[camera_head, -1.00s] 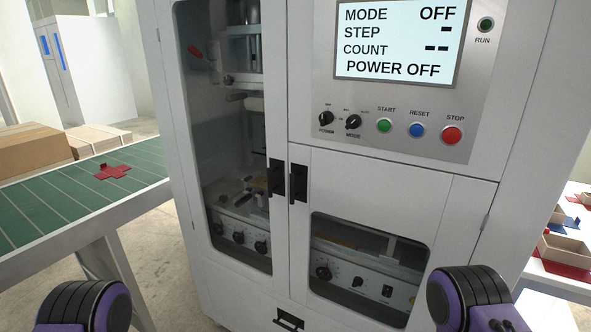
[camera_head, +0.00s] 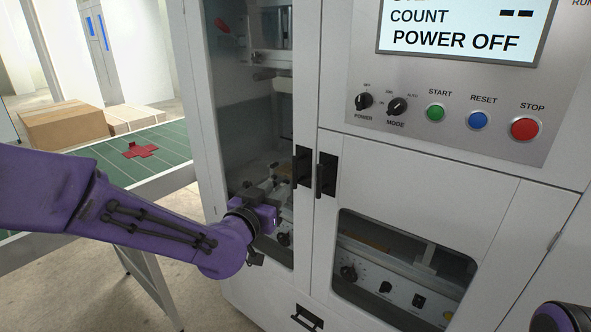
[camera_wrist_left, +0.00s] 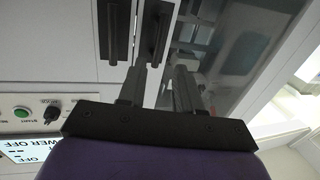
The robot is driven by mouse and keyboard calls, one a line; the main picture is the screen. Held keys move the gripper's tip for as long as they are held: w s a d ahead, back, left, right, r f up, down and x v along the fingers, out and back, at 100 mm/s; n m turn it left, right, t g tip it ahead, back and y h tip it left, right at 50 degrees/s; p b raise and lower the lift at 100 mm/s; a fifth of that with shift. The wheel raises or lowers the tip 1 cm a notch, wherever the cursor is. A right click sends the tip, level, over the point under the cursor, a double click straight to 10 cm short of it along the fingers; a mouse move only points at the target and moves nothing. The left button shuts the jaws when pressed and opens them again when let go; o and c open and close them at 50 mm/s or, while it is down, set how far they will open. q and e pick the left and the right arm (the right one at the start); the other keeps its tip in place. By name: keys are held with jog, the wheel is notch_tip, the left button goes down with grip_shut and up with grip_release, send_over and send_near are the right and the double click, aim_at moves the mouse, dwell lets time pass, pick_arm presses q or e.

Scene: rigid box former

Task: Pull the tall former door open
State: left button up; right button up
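The tall former door (camera_head: 218,130) is a white frame around a long window, and it looks closed. Its black handle (camera_head: 303,166) is on its right edge, beside the handle of the lower right door (camera_head: 325,174). My left gripper (camera_head: 270,180) is in front of the tall window, left of and slightly below the tall door's handle. In the left wrist view the fingers (camera_wrist_left: 161,70) are open with a gap between them. The tall door's handle (camera_wrist_left: 155,30) is just beyond the fingertips, roughly in line with the gap; contact is not clear. My right gripper is out of view.
A control panel (camera_head: 455,125) with knobs and buttons is above the lower right door; its screen reads POWER OFF. A drawer pull (camera_head: 307,318) is low on the front. A green conveyor (camera_head: 100,160) with a red piece is at left.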

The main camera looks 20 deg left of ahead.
aim_at(293, 167)
pick_arm(q)
jog(key=w+p, duration=0.1)
jog(key=w, duration=0.2)
jog(key=w+d+r+p, duration=0.1)
jog(key=w, duration=0.3)
jog(key=w+p, duration=0.1)
jog(key=w, duration=0.2)
jog(key=shift+w+d+r, duration=0.2)
jog(key=shift+w+r, duration=0.05)
jog(key=shift+w, duration=0.05)
grip_shut()
